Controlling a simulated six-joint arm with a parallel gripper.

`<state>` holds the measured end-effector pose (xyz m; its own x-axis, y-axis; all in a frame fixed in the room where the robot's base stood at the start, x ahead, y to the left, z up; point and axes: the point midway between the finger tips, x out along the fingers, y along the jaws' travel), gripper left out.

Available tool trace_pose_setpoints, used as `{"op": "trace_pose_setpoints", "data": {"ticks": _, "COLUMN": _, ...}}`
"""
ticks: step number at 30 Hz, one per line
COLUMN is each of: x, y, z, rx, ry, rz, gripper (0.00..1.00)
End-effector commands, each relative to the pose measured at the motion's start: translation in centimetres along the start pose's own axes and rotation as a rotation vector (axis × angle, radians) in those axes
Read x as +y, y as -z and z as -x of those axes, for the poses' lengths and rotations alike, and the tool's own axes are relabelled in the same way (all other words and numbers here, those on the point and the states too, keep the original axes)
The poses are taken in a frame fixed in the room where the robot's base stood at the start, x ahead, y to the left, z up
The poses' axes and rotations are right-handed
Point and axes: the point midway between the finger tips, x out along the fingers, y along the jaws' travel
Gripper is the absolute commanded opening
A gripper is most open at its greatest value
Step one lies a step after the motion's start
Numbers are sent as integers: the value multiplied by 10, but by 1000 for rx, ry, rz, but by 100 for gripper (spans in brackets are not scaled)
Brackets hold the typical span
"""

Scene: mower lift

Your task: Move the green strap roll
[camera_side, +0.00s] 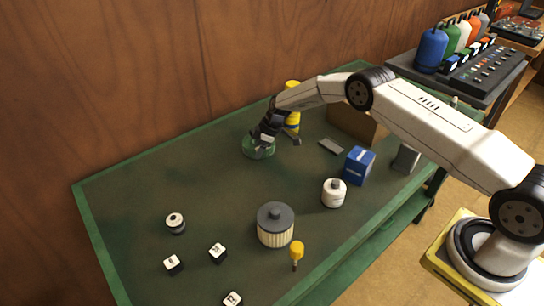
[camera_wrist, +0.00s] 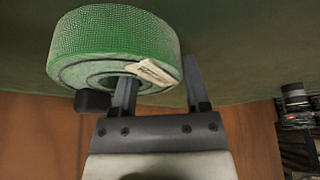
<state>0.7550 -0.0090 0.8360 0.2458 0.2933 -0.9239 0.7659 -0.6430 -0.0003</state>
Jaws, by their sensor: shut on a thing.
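The green strap roll (camera_side: 257,153) is at the far end of the green table, near the wooden wall. In the wrist view the roll (camera_wrist: 112,35) shows a woven green outer face, a ringed side with a dark centre, and a pale paper tag. My gripper (camera_side: 271,139) is above the roll and shut on it. In the wrist view my gripper (camera_wrist: 160,75) has one finger over the roll's ringed side by the hole and the other outside its rim. I cannot tell whether the roll rests on the table or is slightly raised.
A yellow stack (camera_side: 293,119) stands just behind my gripper, near a brown box (camera_side: 352,126). A grey plate (camera_side: 331,146), blue box (camera_side: 360,166), white canister (camera_side: 334,193) and ribbed filter (camera_side: 275,226) lie nearer. The table's left middle is clear.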

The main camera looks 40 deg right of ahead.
Motion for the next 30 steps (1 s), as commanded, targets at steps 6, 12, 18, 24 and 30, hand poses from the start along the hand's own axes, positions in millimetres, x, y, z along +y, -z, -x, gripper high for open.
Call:
{"op": "trace_pose_setpoints", "data": {"ticks": 6, "x": 1, "y": 0, "z": 1, "rx": 1, "ry": -1, "rz": 0, "gripper": 0}}
{"op": "trace_pose_setpoints", "data": {"ticks": 12, "x": 1, "y": 0, "z": 0, "rx": 0, "ry": -1, "rz": 0, "gripper": 92}}
{"op": "trace_pose_setpoints", "data": {"ticks": 18, "x": 1, "y": 0, "z": 0, "rx": 0, "ry": -1, "rz": 1, "gripper": 100}}
{"op": "trace_pose_setpoints", "data": {"ticks": 24, "x": 1, "y": 0, "z": 2, "rx": 0, "ry": -1, "rz": 0, "gripper": 100}}
{"op": "trace_pose_setpoints", "data": {"ticks": 30, "x": 1, "y": 0, "z": 12, "rx": 1, "ry": -2, "rz": 1, "gripper": 100}}
